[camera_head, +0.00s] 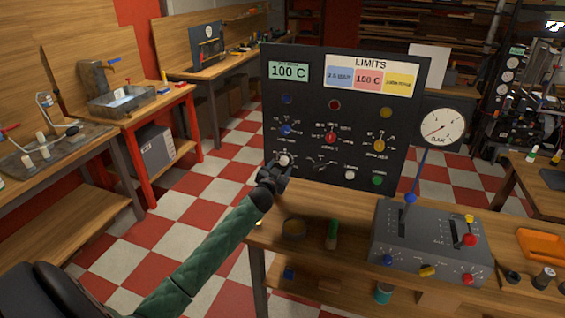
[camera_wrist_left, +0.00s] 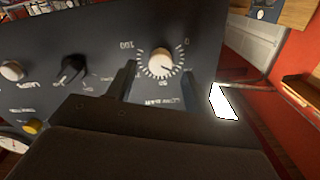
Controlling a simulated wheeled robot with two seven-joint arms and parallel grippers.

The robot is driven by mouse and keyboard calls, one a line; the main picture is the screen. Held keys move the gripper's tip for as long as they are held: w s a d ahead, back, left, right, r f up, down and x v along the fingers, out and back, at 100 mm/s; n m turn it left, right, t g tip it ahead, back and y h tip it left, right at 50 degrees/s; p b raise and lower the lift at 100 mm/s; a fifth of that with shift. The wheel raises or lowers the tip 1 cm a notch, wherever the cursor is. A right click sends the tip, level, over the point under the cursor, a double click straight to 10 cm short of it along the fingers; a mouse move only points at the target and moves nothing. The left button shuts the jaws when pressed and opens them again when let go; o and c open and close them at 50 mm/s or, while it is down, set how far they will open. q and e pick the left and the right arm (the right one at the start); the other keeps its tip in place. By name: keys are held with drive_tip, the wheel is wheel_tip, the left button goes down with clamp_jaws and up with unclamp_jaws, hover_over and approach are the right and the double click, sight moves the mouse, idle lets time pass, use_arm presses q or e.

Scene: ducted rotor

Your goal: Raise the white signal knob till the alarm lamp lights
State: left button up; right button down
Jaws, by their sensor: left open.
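The white knob (camera_head: 285,160) sits at the lower left of the upright dark panel (camera_head: 300,75). In the left wrist view the white knob (camera_wrist_left: 162,63) shows upside down, ringed by a dial marked 0, 50 and 100. My left gripper (camera_head: 276,170) is right at the knob, seen from behind. In the wrist view its open fingers (camera_wrist_left: 158,82) stand on either side of the knob, with gaps visible. The panel carries a blue lamp (camera_head: 286,99), a red lamp (camera_head: 334,104) and a yellow lamp (camera_head: 385,113), all looking dull. Which is the alarm lamp I cannot tell. My right gripper is not in view.
A black knob (camera_wrist_left: 72,70) and a smaller white button (camera_wrist_left: 12,70) lie beside the dial. A green display (camera_head: 288,71) reads 100 C. A pressure gauge (camera_head: 441,127) and a grey lever box (camera_head: 428,245) stand to the right on the wooden bench (camera_head: 350,262).

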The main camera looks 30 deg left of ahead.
sight(283, 162)
use_arm(q)
drive_tip(key=shift+p+x, duration=0.45)
drive_tip(key=shift+x, duration=1.1)
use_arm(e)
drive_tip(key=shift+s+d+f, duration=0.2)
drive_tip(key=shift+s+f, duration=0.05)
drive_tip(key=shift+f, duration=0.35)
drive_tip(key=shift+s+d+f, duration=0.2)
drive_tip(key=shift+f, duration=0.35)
use_arm(q)
drive_tip(key=shift+c, duration=0.2)
drive_tip(key=c, duration=0.9)
